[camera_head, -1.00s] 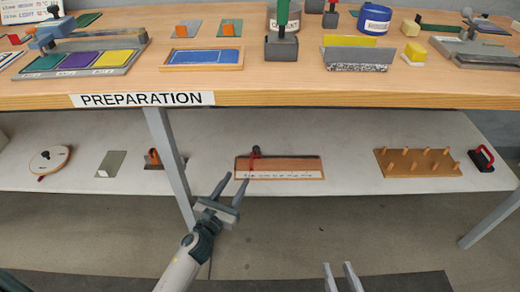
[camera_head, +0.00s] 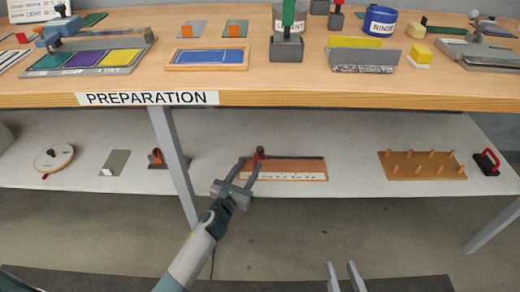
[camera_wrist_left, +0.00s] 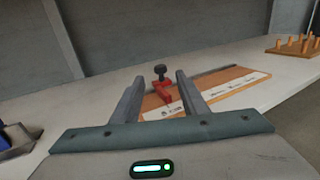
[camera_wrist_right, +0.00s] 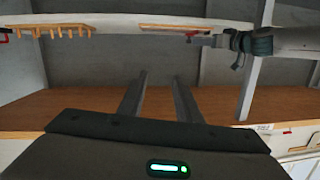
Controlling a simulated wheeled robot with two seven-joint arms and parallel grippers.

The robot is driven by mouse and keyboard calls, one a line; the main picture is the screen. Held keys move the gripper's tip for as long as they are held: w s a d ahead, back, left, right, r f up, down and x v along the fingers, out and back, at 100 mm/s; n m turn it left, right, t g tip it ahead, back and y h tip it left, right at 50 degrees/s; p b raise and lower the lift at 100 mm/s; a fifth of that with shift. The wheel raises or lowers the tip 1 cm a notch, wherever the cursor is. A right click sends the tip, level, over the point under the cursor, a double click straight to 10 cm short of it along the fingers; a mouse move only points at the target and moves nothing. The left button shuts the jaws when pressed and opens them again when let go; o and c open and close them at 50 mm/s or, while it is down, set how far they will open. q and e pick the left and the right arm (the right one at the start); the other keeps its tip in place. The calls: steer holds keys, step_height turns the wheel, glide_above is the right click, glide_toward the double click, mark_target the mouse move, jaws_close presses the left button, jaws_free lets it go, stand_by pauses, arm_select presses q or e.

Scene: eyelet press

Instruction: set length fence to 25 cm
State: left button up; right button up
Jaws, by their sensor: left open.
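The length fence is a wooden board (camera_head: 300,168) with a white scale strip (camera_head: 280,176) along its front, lying on the lower shelf. A red slider with a black knob (camera_head: 260,152) sits at its left end. My left gripper (camera_head: 250,168) is open, in front of the slider; in the left wrist view the slider (camera_wrist_left: 163,92) shows between and beyond the two fingers (camera_wrist_left: 155,92), apart from them as far as I can tell. The scale marks are too small to read. My right gripper (camera_head: 343,270) is open and empty, low and away from the shelf.
The lower shelf (camera_head: 350,155) also holds a pegboard (camera_head: 422,172), a red-and-black handled item (camera_head: 487,161) and a round disc (camera_head: 54,157). The wooden tabletop (camera_head: 300,88) overhangs the shelf. A grey table leg (camera_head: 170,150) stands left of my left gripper.

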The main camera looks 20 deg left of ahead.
mark_target(259, 151)
arm_select(q)
steer(key=w, duration=0.5)
steer(key=w+d+b, duration=0.1)
steer(key=w, duration=0.2)
steer(key=shift+w, duration=0.25)
steer(key=shift+w+d, duration=0.1)
steer(key=shift+w, duration=0.65)
arm_select(e)
steer(key=shift+s+a+r+t+y, duration=0.1)
steer(key=shift+a+r+t+y, duration=0.1)
steer(key=shift+r+t, duration=0.5)
steer(key=shift+s+a+r+t+y, duration=0.1)
steer(key=shift+r+t+y, duration=0.15)
steer(key=shift+r, duration=0.75)
steer(key=shift+s+a+r+t+y, duration=0.15)
steer(key=shift+r+t, duration=0.4)
steer(key=shift+r, duration=0.3)
steer(key=shift+w, duration=0.1)
arm_select(q)
jaws_close()
